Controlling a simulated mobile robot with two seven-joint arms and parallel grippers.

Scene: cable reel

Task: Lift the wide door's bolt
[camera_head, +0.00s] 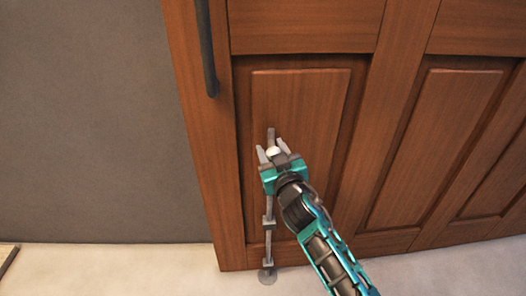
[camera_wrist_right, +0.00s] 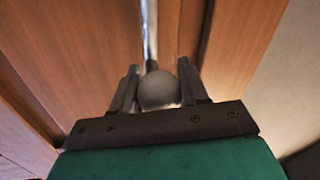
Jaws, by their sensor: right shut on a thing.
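The wide door (camera_head: 300,100) is brown panelled wood and fills the middle and right of the head view. Its bolt (camera_head: 268,237) is a thin grey vertical rod near the door's left edge. The rod runs down to a round floor plate (camera_head: 267,275). My right gripper (camera_head: 271,151) is shut on the bolt's pale round knob, which sits between the fingers. The knob (camera_wrist_right: 158,90) also shows between both fingers in the right wrist view, with the rod (camera_wrist_right: 150,35) beyond it. My left gripper is not in view.
A dark vertical handle (camera_head: 206,50) is on the door's left stile, above and left of the bolt. A plain grey wall (camera_head: 90,120) is left of the door. The pale floor (camera_head: 120,268) in front looks mostly clear.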

